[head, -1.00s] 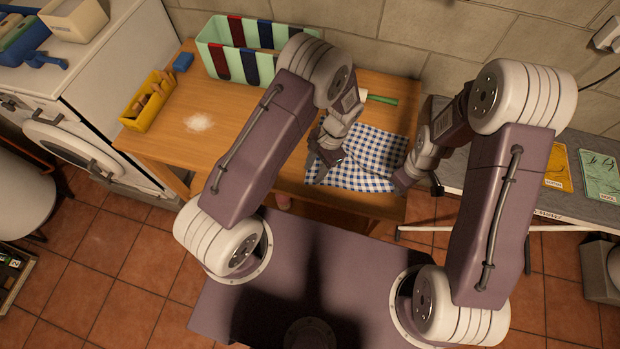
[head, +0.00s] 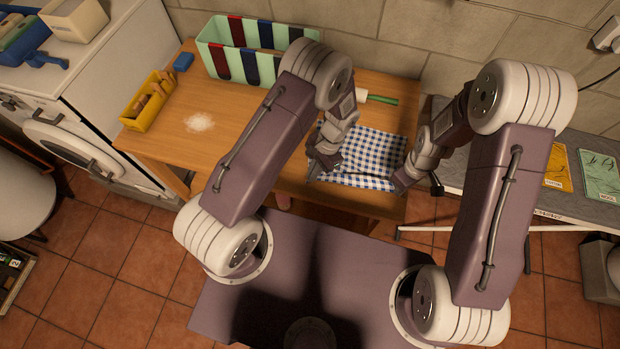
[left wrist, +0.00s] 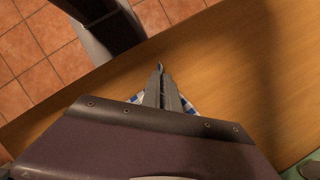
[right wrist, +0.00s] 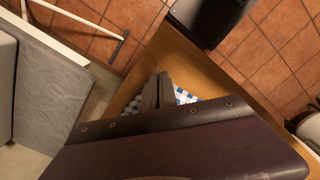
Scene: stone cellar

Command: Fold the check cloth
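The blue-and-white check cloth (head: 372,150) lies on the wooden table near its front right corner. A crease runs across its near part, between my two grippers. My left gripper (head: 316,175) is at the cloth's near left corner; in the left wrist view its fingers (left wrist: 161,84) are close together, with bits of cloth showing on both sides. My right gripper (head: 399,187) is at the near right corner; in the right wrist view its fingers (right wrist: 157,90) are close together beside the cloth (right wrist: 184,96). Both look shut on the cloth, though the fingertips' grip is largely hidden.
On the wooden table (head: 245,130) stand a striped bin (head: 237,60), a yellow box (head: 148,103) and a blue block (head: 183,62). White powder (head: 198,122) lies left of my left arm. A green-handled tool (head: 380,99) lies behind the cloth. A grey board (head: 572,200) is at right.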

